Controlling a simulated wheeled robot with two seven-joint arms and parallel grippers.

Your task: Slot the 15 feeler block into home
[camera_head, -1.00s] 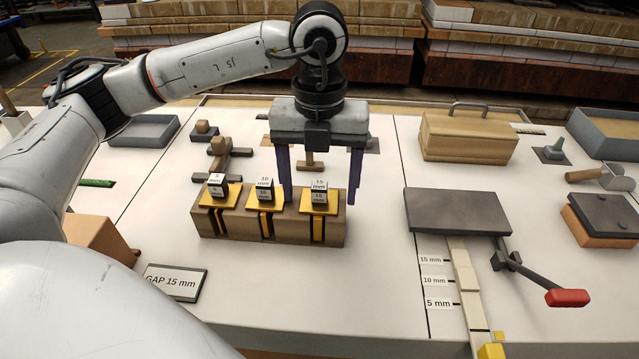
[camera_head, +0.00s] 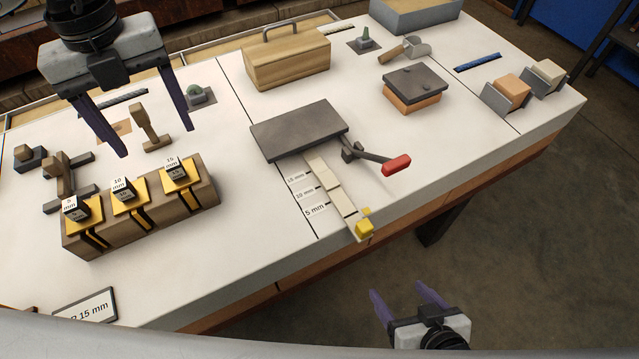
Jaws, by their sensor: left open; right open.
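The 15 feeler block (camera_head: 177,172), a yellow plate with a cube handle labelled 15, sits upright in the right-hand slot of the brown rack (camera_head: 205,198). Its plate lies on the rack top like those of the 10 block (camera_head: 127,198) and the 5 block (camera_head: 79,212) to its left. My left gripper (camera_head: 155,142) is open and empty, its fingertips above the rack and clear of the 15 block. My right gripper (camera_head: 397,290) is open and empty, low in front of the table edge.
A dark plate (camera_head: 300,130) with a 15/10/5 mm scale strip and red-handled lever (camera_head: 396,166) stands right of the rack. A wooden toolbox (camera_head: 287,62) is behind it. White table between rack and scale is bare.

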